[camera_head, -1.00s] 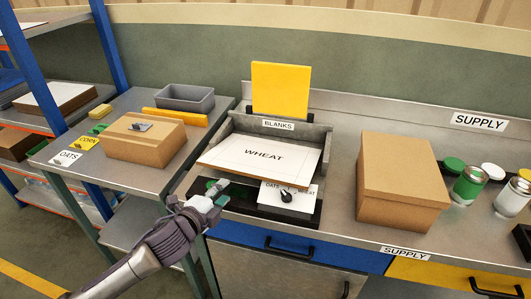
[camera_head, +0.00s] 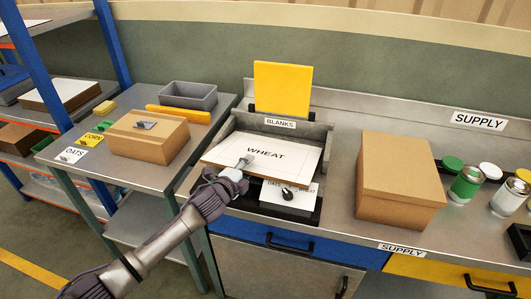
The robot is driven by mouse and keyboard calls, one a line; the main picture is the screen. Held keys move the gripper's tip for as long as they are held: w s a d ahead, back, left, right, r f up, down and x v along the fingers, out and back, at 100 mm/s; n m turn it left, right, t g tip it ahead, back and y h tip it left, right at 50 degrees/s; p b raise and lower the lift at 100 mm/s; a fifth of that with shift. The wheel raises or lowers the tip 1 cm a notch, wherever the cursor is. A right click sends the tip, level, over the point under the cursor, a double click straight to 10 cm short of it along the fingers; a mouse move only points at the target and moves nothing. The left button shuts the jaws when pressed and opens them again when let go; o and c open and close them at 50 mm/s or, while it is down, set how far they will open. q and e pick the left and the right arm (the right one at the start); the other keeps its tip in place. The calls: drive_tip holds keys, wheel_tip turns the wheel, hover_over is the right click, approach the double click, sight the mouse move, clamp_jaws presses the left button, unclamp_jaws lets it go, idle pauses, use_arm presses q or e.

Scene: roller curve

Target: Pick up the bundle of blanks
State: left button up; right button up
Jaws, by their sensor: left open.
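The bundle of blanks (camera_head: 285,157) is a flat stack with a white top sheet printed "WHEAT". It lies in the grey tray (camera_head: 318,133) marked "BLANKS" on the bench. My left gripper (camera_head: 247,160) is open at the left part of the bundle, its tip overlapping the top sheet in this view. I cannot tell whether it touches the sheet. The gripper and wrist hide the bundle's front left corner. My right gripper is not in view.
A cardboard box (camera_head: 401,185) stands right of the tray. A black tray with a knobbed card (camera_head: 289,194) lies in front of the blanks. A yellow panel (camera_head: 283,86) rises behind. The left table holds another cardboard box (camera_head: 148,137) and a grey bin (camera_head: 189,95).

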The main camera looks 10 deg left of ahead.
use_arm(q)
drive_tip(key=shift+x, duration=0.8)
clamp_jaws()
